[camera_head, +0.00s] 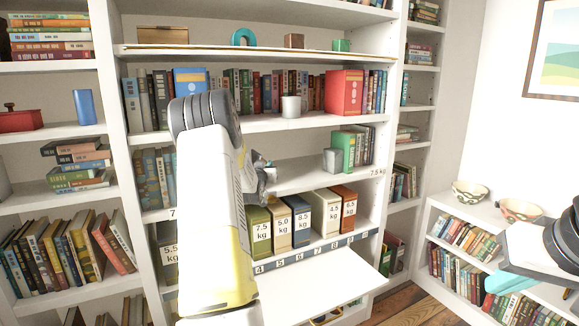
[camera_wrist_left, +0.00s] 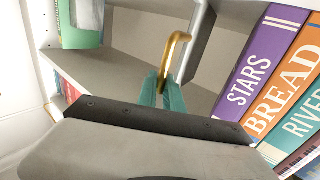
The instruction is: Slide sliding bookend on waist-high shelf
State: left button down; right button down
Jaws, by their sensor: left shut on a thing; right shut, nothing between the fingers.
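The sliding bookend shows in the left wrist view as a pale grey upright panel (camera_wrist_left: 198,48) with a bent brass handle (camera_wrist_left: 176,46). My left gripper (camera_wrist_left: 163,92) has its teal fingers shut on the lower part of that handle. In the head view my left gripper (camera_head: 262,163) reaches to the waist-high shelf (camera_head: 300,177), and my left arm hides the bookend there. Books titled STARS (camera_wrist_left: 257,65), BREAD and RIVER stand beside the panel in the wrist view.
A grey block (camera_head: 332,161) stands by a green book (camera_head: 348,148) at the right of this shelf. The shelf between my gripper and the block looks clear. Below are several weight-labelled boxes (camera_head: 300,218) and a white board (camera_head: 325,275). Bowls (camera_head: 520,210) stand on the low right bookcase.

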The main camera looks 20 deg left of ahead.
pick_arm(q)
jog(key=s+a, duration=0.4)
jog(key=s, duration=0.1)
jog(key=shift+a, duration=0.2)
jog(key=shift+s, duration=0.1)
jog(key=c, duration=1.5)
grip_release()
